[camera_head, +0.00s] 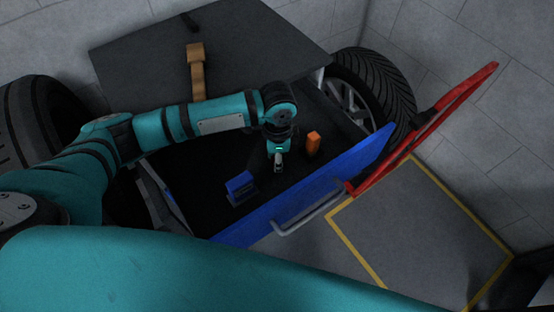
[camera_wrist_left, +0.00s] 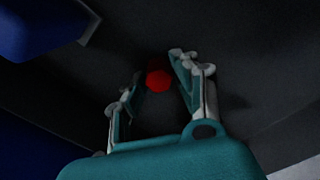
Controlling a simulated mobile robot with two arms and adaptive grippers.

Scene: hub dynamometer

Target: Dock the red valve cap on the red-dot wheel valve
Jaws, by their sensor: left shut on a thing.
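My left gripper (camera_head: 278,165) reaches down into the open drawer in the head view. In the left wrist view, my left gripper (camera_wrist_left: 157,85) is shut on the red valve cap (camera_wrist_left: 158,80), a small round red piece between its fingertips over the dark drawer floor. The cap cannot be made out in the head view. A wheel with a black tyre and grey spokes (camera_head: 377,88) stands behind the cabinet at the right. Another tyre (camera_head: 18,125) stands at the far left. No red dot or valve shows on either. My right gripper is out of view.
The drawer has a blue front (camera_head: 350,178) with a grey handle (camera_head: 300,215). A blue block (camera_head: 240,187) and an orange block (camera_head: 313,144) are inside it, beside my gripper. A red bar (camera_head: 440,120) stands at the right. A brown tool (camera_head: 196,68) lies on the grey top.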

